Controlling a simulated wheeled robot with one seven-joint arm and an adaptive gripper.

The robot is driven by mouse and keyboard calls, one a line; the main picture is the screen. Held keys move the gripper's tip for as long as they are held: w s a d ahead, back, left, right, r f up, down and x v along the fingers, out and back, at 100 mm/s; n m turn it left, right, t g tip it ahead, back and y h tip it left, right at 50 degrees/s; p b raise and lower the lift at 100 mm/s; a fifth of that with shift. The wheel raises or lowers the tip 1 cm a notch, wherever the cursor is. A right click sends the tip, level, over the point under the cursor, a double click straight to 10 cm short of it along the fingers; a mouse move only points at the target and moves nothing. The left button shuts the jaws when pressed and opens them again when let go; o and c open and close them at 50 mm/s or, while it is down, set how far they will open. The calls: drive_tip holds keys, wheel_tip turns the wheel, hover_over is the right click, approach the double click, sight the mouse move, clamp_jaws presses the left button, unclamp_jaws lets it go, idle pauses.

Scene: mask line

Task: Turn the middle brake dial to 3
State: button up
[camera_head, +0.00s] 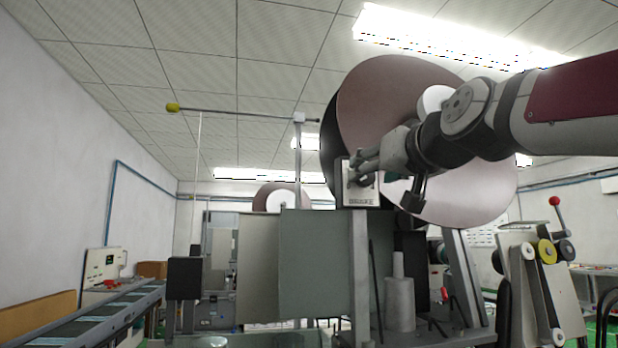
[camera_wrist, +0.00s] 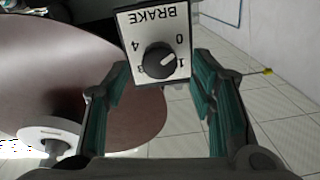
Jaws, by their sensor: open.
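A white plate (camera_wrist: 152,20) marked BRAKE carries a round black dial (camera_wrist: 157,62). It appears upside down in the wrist view, with 0, 1, 3 and 4 readable around the knob. The knob's white pointer seems to face the 1 side. In the head view the brake plate (camera_head: 361,201) sits on top of a grey post, and my gripper partly covers its dial. My gripper (camera_wrist: 160,78) is open, with its teal-padded fingers on either side below the dial and no visible grip on it. In the head view my gripper (camera_head: 366,170) is right at the plate. Only one brake dial is identifiable.
A large brown roll (camera_head: 385,95) stands close behind my gripper and wrist. Grey panels (camera_head: 320,262) are below and left of the brake plate. A conveyor (camera_head: 85,325) runs at lower left, and a machine with a yellow roller (camera_head: 546,252) stands at right.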

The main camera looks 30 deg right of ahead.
drive_tip(key=shift+x, duration=1.1)
drive_tip(key=c, duration=1.1)
drive_tip(key=shift+c, duration=0.2)
